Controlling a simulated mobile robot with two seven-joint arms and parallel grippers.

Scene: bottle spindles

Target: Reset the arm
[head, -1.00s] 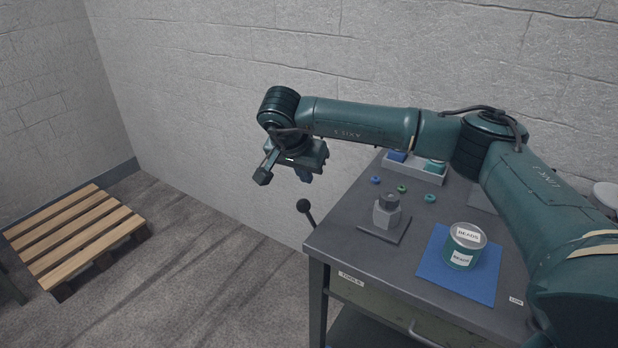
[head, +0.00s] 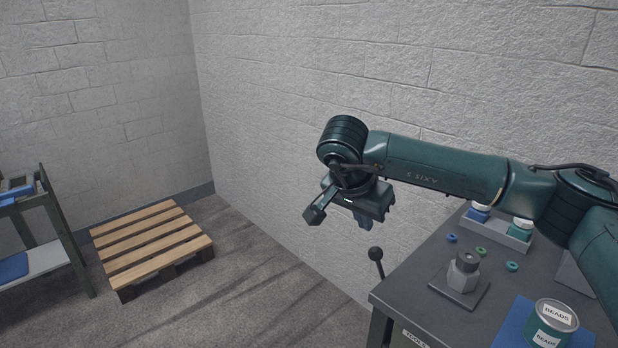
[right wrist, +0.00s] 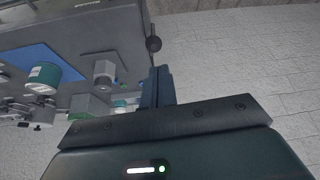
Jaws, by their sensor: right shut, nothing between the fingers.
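My right arm (head: 440,168) reaches in from the right, above the work table (head: 415,277). Its gripper (head: 366,222) points down, just past the table's left edge, and is shut and empty. In the right wrist view the blue fingers (right wrist: 156,86) are together with nothing between them. My left gripper is out of view.
On the table are a beads tin (head: 553,325) on a blue mat, a grey hexagonal spindle piece (head: 463,273), small rings and a tray (head: 495,232) with bottles. A black-knobbed lever (head: 376,255) rises beside the table. A pallet (head: 150,240) and shelf rack (head: 50,262) stand left.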

